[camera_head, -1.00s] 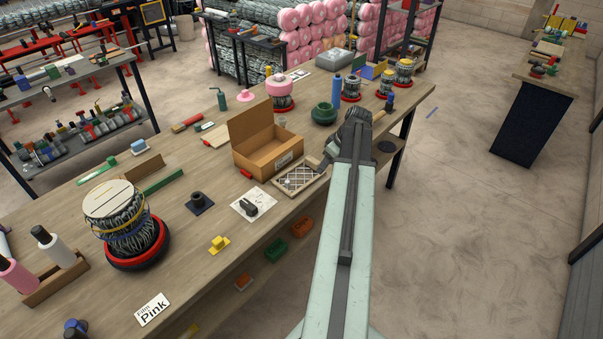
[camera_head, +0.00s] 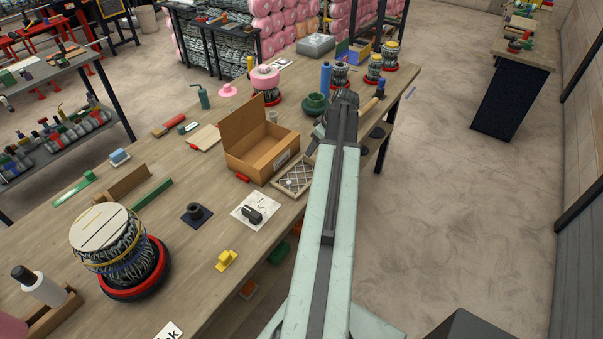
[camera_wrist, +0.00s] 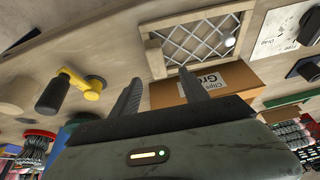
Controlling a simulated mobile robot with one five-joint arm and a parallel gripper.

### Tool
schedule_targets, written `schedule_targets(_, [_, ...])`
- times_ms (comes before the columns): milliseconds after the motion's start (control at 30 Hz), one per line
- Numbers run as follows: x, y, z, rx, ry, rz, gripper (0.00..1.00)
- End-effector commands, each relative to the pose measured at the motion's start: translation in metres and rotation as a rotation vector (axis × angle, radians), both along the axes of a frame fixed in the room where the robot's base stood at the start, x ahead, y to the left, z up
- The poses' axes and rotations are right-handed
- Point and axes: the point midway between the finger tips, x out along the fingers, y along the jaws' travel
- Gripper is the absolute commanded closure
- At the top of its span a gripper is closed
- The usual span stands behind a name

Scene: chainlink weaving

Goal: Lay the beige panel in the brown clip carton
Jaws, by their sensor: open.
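The beige panel (camera_head: 293,177), a light frame with a wire mesh, lies on the workbench just in front of the brown clip carton (camera_head: 265,160). My arm covers its right end in the head view. The carton stands upright with its flap raised at the back, and its inside looks empty. In the wrist view the panel (camera_wrist: 190,42) is at the top centre with a white round piece at its right corner, and the carton's labelled side (camera_wrist: 230,76) is below it. My gripper (camera_wrist: 161,77) is open and empty, its fingers apart near the panel's edge, not around it.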

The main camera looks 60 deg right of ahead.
Motion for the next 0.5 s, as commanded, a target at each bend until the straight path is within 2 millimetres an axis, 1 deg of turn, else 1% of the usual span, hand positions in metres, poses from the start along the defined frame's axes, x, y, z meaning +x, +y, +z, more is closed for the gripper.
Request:
schedule_targets(33, [0.002, -0.001, -0.014, -0.001, 0.000, 0.000, 0.47])
schedule_targets(67, [0.003, -0.001, -0.016, -0.001, 0.000, -0.001, 0.47])
schedule_targets(200, [0.003, -0.002, -0.015, 0.000, 0.000, -0.004, 0.47])
schedule_targets(267, [0.005, -0.003, -0.020, 0.000, 0.000, -0.004, 0.47])
schedule_targets(367, [0.010, -0.004, -0.034, 0.000, 0.000, -0.005, 0.47])
schedule_targets(500, [0.020, -0.004, -0.058, -0.001, 0.000, -0.006, 0.47])
